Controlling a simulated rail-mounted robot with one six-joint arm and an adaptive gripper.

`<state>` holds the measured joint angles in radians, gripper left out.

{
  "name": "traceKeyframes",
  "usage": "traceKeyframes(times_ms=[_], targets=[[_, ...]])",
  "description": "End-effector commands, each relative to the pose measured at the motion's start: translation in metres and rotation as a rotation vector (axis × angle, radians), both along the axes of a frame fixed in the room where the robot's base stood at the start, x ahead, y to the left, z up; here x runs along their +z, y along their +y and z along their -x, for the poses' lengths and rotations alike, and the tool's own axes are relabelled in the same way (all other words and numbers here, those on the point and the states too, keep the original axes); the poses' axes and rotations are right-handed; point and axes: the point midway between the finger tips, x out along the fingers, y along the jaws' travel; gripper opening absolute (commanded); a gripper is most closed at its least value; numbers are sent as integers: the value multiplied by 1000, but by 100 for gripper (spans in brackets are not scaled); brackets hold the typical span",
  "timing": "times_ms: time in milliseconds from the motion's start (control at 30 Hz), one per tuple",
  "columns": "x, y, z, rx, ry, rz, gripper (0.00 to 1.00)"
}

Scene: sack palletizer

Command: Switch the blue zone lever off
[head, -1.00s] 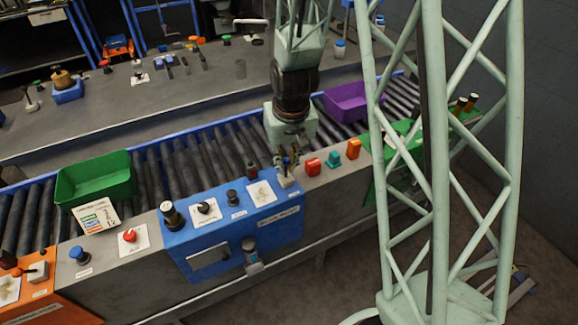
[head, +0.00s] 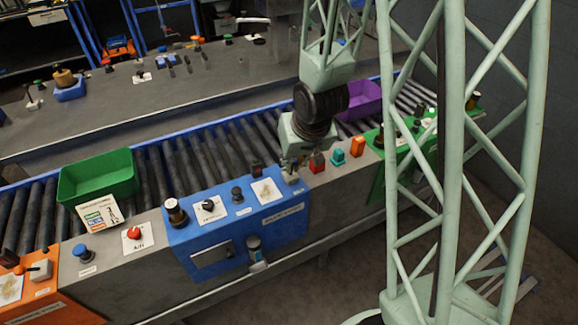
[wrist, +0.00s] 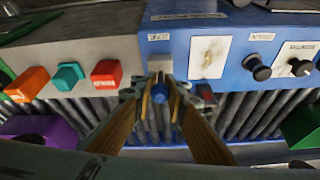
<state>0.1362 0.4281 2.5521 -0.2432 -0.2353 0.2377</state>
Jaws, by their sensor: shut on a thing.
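The blue zone panel (head: 215,245) stands in front of the roller conveyor in the head view; it also shows in the wrist view (wrist: 235,35). Its lever has a pale base (wrist: 160,62) at the panel's corner by the grey console, and a blue grip (wrist: 158,93). In the head view the pale lever base (head: 290,178) is partly under my gripper (head: 289,163). In the wrist view my gripper (wrist: 163,103) has its two tan fingers closed around the blue grip. The fingers hide part of the lever, and its exact tilt is hard to tell.
Red (head: 317,162), teal (head: 337,157) and orange (head: 357,147) blocks sit close on one side of the lever. A picture card (head: 266,191) and black knobs (head: 208,205) sit on the other. Green (head: 97,178) and purple (head: 362,98) bins are on the conveyor.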

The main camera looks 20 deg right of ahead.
Motion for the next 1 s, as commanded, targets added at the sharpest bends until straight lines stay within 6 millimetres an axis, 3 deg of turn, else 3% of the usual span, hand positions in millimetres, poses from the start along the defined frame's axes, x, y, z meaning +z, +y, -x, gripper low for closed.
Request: traceKeyframes(times_ms=[367, 400, 533, 1000], targets=[[2, -1, 1, -1, -2, 0, 0], [2, -1, 1, -1, -2, 0, 14], [1, -1, 1, -1, -2, 0, 25], [2, 0, 2, 0, -1, -1, 26]])
